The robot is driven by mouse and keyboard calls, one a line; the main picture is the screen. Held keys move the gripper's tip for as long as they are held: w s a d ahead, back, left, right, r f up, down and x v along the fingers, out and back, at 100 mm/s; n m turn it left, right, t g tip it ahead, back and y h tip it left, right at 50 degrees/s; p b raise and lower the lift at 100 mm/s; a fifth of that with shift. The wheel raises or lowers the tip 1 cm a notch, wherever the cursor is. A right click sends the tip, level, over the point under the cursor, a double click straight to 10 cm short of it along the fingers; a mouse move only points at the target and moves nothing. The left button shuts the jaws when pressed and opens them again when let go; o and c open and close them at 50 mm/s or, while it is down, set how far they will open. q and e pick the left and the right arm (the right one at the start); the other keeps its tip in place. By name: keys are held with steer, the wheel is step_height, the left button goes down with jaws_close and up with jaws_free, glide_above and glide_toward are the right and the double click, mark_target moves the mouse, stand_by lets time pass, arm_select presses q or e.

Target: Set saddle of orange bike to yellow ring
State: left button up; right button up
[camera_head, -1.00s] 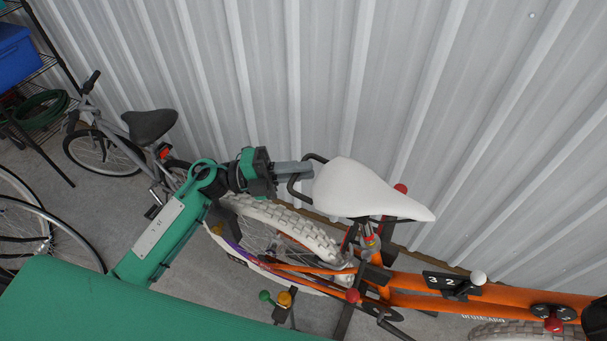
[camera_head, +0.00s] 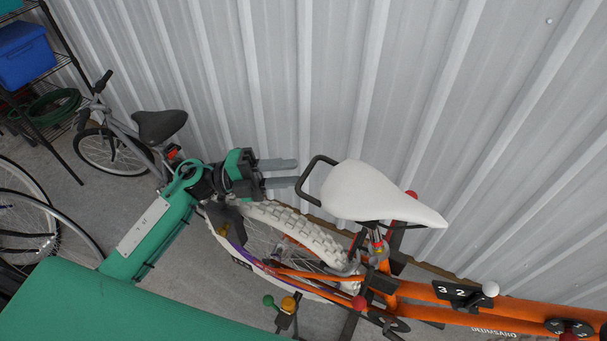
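The orange bike (camera_head: 430,307) stands along the metal wall. Its white saddle (camera_head: 372,190) has a black loop handle (camera_head: 309,177) at its rear, on the left side. The short seat post (camera_head: 377,243) below the saddle carries small coloured bands; I cannot clearly make out the yellow ring. My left gripper (camera_head: 297,172) is just left of the loop handle, above the white rear tire. Its two grey fingers are spread apart with nothing between them, pointing at the handle. They look apart from it. My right gripper is not in view.
The corrugated wall (camera_head: 300,80) rises close behind the saddle. A small grey bike (camera_head: 130,130) and a shelf with a blue box (camera_head: 25,55) stand at left. Colored knobs (camera_head: 288,304) stick up beside the rear wheel. A numbered black plate (camera_head: 458,292) sits on the frame.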

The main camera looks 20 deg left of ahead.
arm_select(q)
steer(key=b+v, duration=0.3)
steer(key=v, duration=0.6)
steer(key=shift+a, duration=0.2)
